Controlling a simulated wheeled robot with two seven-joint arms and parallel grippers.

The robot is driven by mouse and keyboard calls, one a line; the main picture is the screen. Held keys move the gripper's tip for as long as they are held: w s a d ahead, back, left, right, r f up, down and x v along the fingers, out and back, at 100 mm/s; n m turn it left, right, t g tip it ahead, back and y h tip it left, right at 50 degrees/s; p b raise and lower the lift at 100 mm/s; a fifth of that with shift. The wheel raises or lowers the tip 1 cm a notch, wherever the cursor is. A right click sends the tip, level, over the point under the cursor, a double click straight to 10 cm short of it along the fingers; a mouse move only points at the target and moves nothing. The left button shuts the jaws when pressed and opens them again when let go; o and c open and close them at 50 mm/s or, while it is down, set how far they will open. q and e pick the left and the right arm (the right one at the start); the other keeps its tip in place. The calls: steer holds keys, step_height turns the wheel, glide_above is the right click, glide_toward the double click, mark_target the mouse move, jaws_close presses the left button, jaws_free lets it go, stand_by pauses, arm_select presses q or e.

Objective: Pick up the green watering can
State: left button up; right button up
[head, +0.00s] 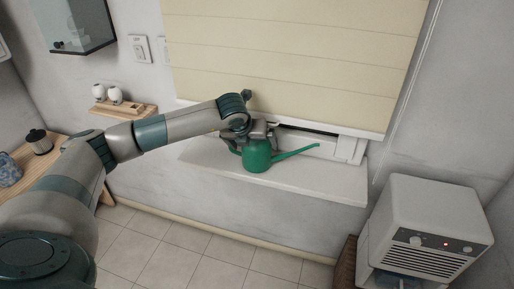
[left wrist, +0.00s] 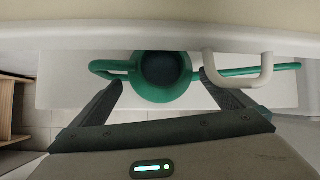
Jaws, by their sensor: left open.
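The green watering can (head: 257,159) stands upright on the white windowsill (head: 335,182), its spout pointing right and its handle on the left. In the left wrist view, the watering can (left wrist: 163,92) shows its dark round opening, with the looped handle at left. My left gripper (head: 256,136) is at the top of the can. In the left wrist view, the fingers of my left gripper (left wrist: 164,86) are spread apart, one on each side of the can body. I cannot tell if they touch it. My right gripper is not in view.
A white window handle (left wrist: 240,72) is close to the right finger, over the spout. The lowered blind (head: 295,60) hangs behind the can. A white appliance (head: 430,225) stands at right. A wooden shelf (head: 125,109) with two white items is on the wall at left.

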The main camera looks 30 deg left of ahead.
arm_select(q)
steer(key=shift+x, duration=1.15)
steer(key=c, duration=1.8)
steer(key=shift+w+r, duration=0.1)
steer(key=shift+r, duration=0.05)
steer(key=shift+c, duration=0.2)
